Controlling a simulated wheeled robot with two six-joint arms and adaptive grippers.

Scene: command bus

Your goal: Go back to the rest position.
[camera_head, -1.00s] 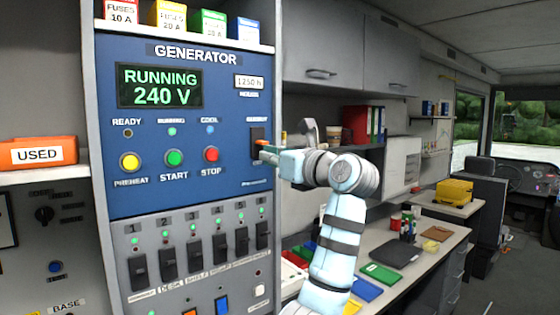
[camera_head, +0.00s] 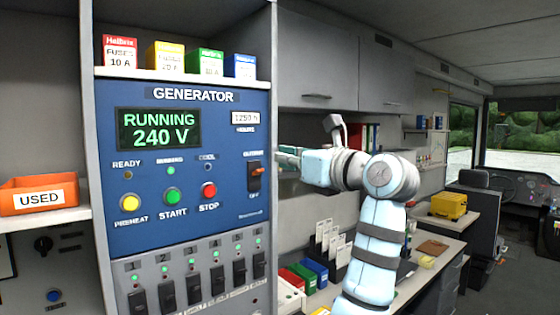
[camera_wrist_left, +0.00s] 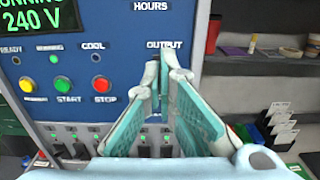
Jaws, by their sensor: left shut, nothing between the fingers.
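My left gripper (camera_head: 284,152) is shut and empty in the head view, just right of the generator panel's edge. Its arm rises from the bottom right. In the left wrist view the fingers (camera_wrist_left: 168,62) come together in front of the panel and hide the output switch there. The blue generator panel (camera_head: 120,220) reads RUNNING 240 V on its display (camera_head: 158,128). The output switch (camera_head: 255,178) shows in the head view, black with an orange part, left of the gripper and apart from it. My right gripper is not in view.
Breaker switches (camera_head: 193,288) with green lights line the lower panel. Fuse boxes (camera_head: 165,56) stand on the shelf above; an orange USED bin (camera_head: 40,196) is at left. Behind my arm, a desk holds card files (camera_head: 328,240) and a yellow case (camera_head: 449,205). The aisle is at right.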

